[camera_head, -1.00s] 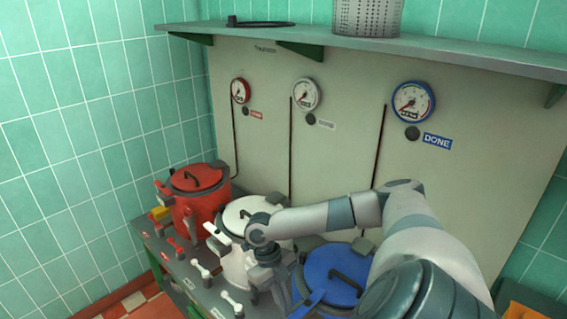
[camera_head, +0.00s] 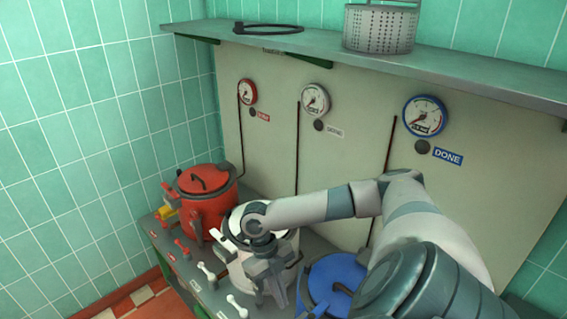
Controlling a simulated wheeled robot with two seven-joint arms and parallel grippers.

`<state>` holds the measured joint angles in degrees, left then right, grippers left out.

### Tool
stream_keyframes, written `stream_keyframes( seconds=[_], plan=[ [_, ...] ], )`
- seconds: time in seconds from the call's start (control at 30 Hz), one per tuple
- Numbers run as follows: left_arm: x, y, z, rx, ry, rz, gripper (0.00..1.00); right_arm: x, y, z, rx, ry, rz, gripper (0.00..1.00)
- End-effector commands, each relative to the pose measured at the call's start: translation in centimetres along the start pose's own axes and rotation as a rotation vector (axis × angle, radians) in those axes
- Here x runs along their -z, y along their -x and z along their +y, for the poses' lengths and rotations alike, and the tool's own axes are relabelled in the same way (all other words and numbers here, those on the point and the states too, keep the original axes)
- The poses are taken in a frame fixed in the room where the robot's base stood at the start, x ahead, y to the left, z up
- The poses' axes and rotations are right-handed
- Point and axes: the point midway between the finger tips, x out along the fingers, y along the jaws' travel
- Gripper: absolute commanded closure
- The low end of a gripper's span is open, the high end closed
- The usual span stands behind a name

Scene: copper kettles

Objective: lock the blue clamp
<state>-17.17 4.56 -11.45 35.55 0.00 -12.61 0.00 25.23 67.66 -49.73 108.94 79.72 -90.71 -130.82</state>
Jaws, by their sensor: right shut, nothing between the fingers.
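The blue kettle (camera_head: 337,271) stands at the lower right, its lid partly covered by my right arm. A blue piece (camera_head: 314,310) shows at its front left by the bottom edge; I cannot tell whether it is the blue clamp's lever or how the clamp stands. My right gripper (camera_head: 269,295) points down in front of the white kettle (camera_head: 238,262), left of the blue kettle. It is shut and empty. I cannot tell whether it touches anything. My left gripper is out of view.
The red kettle (camera_head: 205,200) stands at the left of the bench, with a yellow part beside it. Small red and white levers (camera_head: 208,274) line the bench front. Three gauges (camera_head: 424,116) hang on the back panel below a shelf (camera_head: 300,62) holding a perforated basket (camera_head: 380,28).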

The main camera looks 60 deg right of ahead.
Motion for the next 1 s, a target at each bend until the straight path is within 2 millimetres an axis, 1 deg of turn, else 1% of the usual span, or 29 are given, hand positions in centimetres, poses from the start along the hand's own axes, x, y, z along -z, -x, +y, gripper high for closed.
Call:
stream_keyframes(
  seconds=[0.1,0.23,0.63,1.0],
  plan=[
    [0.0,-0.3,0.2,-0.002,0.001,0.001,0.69,0.3,0.9,0.3,-0.002,-0.002,-0.003,1.0],
    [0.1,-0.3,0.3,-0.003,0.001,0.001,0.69,0.5,1.4,0.4,-0.001,-0.004,-0.002,1.0],
    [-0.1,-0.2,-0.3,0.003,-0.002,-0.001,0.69,0.6,1.5,0.4,-0.002,-0.004,-0.002,1.0],
    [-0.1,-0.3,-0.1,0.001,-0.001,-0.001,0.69,0.6,1.5,0.4,-0.002,-0.004,-0.001,1.0]
  ],
)
